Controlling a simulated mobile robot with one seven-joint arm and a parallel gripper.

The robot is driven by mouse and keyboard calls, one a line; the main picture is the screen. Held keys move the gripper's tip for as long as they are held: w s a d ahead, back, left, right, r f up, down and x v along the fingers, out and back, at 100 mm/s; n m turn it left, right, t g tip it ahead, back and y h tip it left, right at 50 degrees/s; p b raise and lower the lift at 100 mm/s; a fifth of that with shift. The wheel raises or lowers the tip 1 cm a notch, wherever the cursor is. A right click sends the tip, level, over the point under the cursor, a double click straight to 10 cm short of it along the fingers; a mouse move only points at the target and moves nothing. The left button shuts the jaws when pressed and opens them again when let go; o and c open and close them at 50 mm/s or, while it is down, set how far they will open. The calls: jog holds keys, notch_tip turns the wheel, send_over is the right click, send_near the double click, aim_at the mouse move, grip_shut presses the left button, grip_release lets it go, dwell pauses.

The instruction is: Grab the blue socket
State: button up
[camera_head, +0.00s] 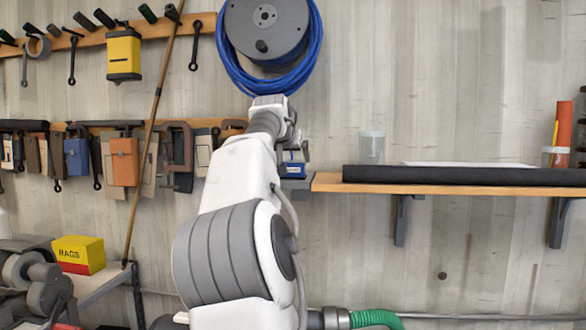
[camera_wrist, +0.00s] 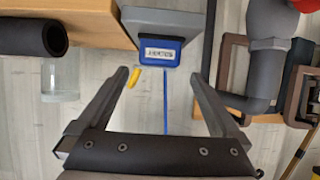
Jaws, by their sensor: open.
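The blue socket (camera_wrist: 158,65) is a small blue box with a pale label, shown upside down in the wrist view at the top centre. It sits against the end of a grey bracket. In the head view the blue socket (camera_head: 293,170) shows just right of my arm, at the left end of the wooden shelf. My gripper (camera_wrist: 158,78) is open and empty in the wrist view, its two fingers spread to either side below the socket. No contact shows. In the head view my arm hides most of the gripper.
The wooden shelf (camera_head: 330,183) runs right from the socket and carries a long dark bar (camera_head: 450,175) and a clear jar (camera_head: 372,147). Clamps (camera_head: 180,155) hang on the wall to the left. A reel with blue hose (camera_head: 235,68) hangs above.

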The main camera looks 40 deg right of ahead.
aim_at(293, 160)
jog(key=p+x, duration=0.3)
jog(key=x, duration=0.4)
jog(key=shift+w+d, duration=0.1)
jog(key=shift+d, duration=0.05)
jog(key=shift+r, duration=0.1)
grip_shut()
jog(key=shift+r, duration=0.3)
